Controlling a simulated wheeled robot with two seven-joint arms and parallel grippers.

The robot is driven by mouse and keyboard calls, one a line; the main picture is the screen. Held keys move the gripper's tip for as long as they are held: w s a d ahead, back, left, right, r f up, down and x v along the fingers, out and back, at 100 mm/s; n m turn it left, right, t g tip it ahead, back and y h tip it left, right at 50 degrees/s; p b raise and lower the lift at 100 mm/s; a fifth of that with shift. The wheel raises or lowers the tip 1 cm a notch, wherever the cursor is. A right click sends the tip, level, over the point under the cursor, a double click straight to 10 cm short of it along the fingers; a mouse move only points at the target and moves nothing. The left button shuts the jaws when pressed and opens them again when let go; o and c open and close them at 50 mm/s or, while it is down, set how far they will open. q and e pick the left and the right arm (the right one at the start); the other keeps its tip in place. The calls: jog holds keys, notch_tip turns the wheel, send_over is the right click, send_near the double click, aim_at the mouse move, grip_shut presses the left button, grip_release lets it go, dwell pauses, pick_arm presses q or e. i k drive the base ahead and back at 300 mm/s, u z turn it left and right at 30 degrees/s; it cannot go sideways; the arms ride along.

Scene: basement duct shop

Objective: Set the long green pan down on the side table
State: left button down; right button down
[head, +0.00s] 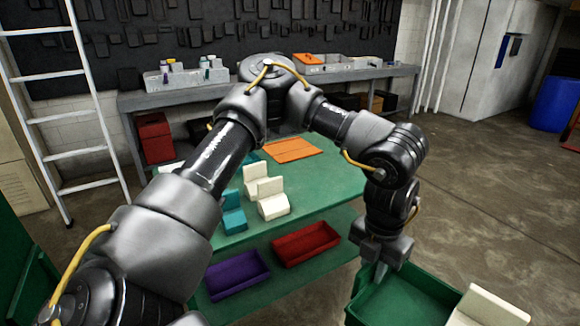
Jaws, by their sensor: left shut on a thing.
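The long green pan (412,300) is at the lower right of the head view, partly cut off by the bottom edge. The fingertips are small and partly hidden. A cream angled piece (488,306) shows at the pan's right end; I cannot tell whether it is in the pan or beside it. A green table (335,185) stands left of the pan; I cannot tell whether it is the side table. My right gripper is out of view.
The green table holds cream pieces (268,197), teal pieces (233,215) and orange sheets (292,149). Its lower shelf carries a purple tray (237,275) and a red tray (306,245). A grey workbench (205,90) stands behind. Concrete floor (480,180) is open at right.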

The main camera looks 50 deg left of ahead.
aim_at(343, 179)
jog(key=i, duration=2.65)
jog(key=u, duration=2.5)
jog(key=i, duration=0.5)
jog(key=u, duration=0.1)
